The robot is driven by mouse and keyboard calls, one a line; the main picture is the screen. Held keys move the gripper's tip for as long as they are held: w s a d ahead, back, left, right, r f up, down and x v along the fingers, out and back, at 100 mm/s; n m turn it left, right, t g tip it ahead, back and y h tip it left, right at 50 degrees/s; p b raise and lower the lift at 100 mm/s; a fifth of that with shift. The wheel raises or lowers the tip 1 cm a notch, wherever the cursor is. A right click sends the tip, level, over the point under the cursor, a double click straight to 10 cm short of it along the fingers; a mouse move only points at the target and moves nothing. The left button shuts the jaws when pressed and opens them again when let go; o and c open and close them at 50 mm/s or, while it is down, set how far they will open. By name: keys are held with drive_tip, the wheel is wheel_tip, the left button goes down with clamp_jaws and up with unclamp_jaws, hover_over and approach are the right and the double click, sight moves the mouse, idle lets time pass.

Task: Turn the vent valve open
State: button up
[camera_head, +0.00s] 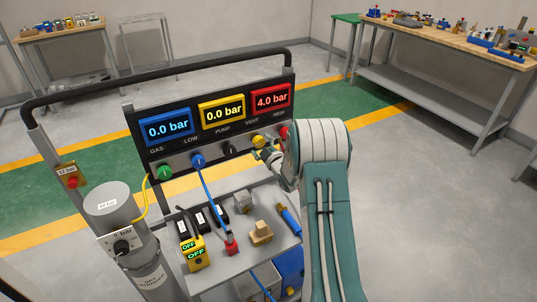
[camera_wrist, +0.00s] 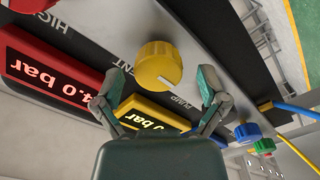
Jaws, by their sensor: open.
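The vent valve is a yellow knob (camera_head: 259,141) on the front panel, between the black pump knob (camera_head: 229,149) and the red knob (camera_head: 284,132). In the wrist view the yellow vent knob (camera_wrist: 157,63), with a white pointer mark, lies between and ahead of my open fingertips (camera_wrist: 162,77). A gap shows on both sides of it, so I see no grip on it. In the head view my gripper (camera_head: 268,153) is at the knob, and my arm hides part of it.
Green (camera_head: 165,172) and blue (camera_head: 197,160) knobs sit farther left on the panel. Displays read 0.0, 0.0 and 4.0 bar (camera_head: 271,99). A yellow hose and a blue cable run from the panel. A grey shelf below holds small items, and a gas cylinder (camera_head: 110,205) stands left.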

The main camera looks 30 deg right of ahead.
drive_tip(key=s, duration=1)
drive_tip(key=s+a+r+m+g+h, duration=0.2)
drive_tip(key=s+a+r+m+g, duration=0.15)
drive_tip(key=r, duration=0.35)
drive_tip(key=s+a+r+m+g+h, duration=0.1)
drive_tip(key=s+a+r+m+g, duration=0.1)
drive_tip(key=s+a+r, duration=0.4)
drive_tip(key=s+a+r+m+g+y, duration=0.1)
drive_tip(key=s+a, duration=0.4)
drive_tip(key=s, duration=0.7)
drive_tip(key=s+a+r+m+g+y, duration=0.1)
drive_tip(key=s+a+g, duration=0.4)
drive_tip(key=s, duration=0.7)
drive_tip(key=shift+a+r+m+g, duration=0.4)
drive_tip(key=shift+r+m, duration=0.4)
drive_tip(key=shift+m, duration=0.25)
drive_tip(key=shift+w, duration=0.1)
idle(1.6)
